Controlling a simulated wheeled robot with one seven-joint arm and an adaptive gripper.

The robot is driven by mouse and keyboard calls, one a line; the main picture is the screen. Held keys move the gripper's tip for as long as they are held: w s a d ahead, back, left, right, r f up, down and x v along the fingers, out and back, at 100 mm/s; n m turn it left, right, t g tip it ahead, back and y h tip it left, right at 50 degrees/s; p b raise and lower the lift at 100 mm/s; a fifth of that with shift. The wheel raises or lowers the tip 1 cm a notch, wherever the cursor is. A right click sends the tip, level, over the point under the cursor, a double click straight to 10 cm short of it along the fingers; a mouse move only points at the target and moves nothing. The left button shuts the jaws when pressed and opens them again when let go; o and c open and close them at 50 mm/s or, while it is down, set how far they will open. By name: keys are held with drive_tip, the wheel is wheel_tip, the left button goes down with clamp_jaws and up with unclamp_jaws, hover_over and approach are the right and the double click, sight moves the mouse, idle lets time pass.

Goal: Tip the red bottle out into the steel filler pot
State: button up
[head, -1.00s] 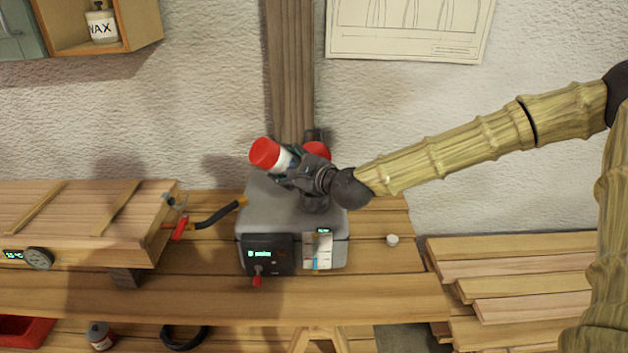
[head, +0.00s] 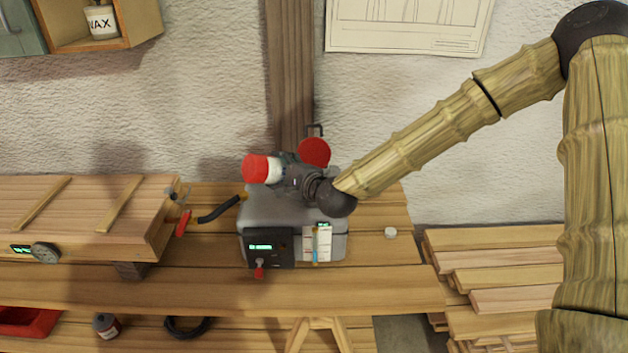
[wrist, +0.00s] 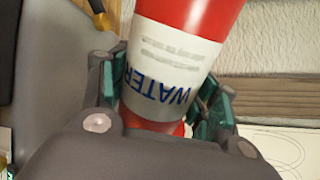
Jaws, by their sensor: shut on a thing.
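The red bottle (head: 258,168) has a white band, and in the wrist view its label (wrist: 175,85) reads WATER upside down. My gripper (head: 284,175) is shut around it, with one finger pad on each side of the label in the wrist view. In the head view the bottle lies nearly level above the grey box, one red end pointing left. My gripper hides its other end. I cannot make out the steel filler pot; it may be hidden behind my gripper. A round red disc (head: 314,152) stands just behind my gripper, below a dark hook-shaped handle.
The grey box (head: 290,218) on the bench has a lit panel (head: 266,247), a red-tipped lever and a tag. A black hose runs left toward a long wooden box (head: 80,220). A small white cap (head: 391,233) lies on clear bench to the right.

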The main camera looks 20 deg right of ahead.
drive_tip(key=shift+s+a+f+n+h+p, duration=0.1)
drive_tip(key=shift+a+f+n+h+p, duration=0.15)
drive_tip(key=shift+f+n, duration=0.3)
drive_tip(key=shift+a+f+n+h+p, duration=0.2)
drive_tip(key=shift+a+f+n, duration=0.1)
drive_tip(key=shift+f+n, duration=0.2)
drive_tip(key=shift+a+f+n+h+p, duration=0.2)
drive_tip(key=shift+f+n+h, duration=0.1)
drive_tip(key=shift+f+n, duration=0.3)
drive_tip(key=shift+a+f+n+h+p, duration=0.15)
drive_tip(key=shift+f+n+h, duration=0.1)
drive_tip(key=shift+f+n, duration=0.3)
drive_tip(key=shift+d+n, duration=0.1)
drive_tip(key=shift+n, duration=0.3)
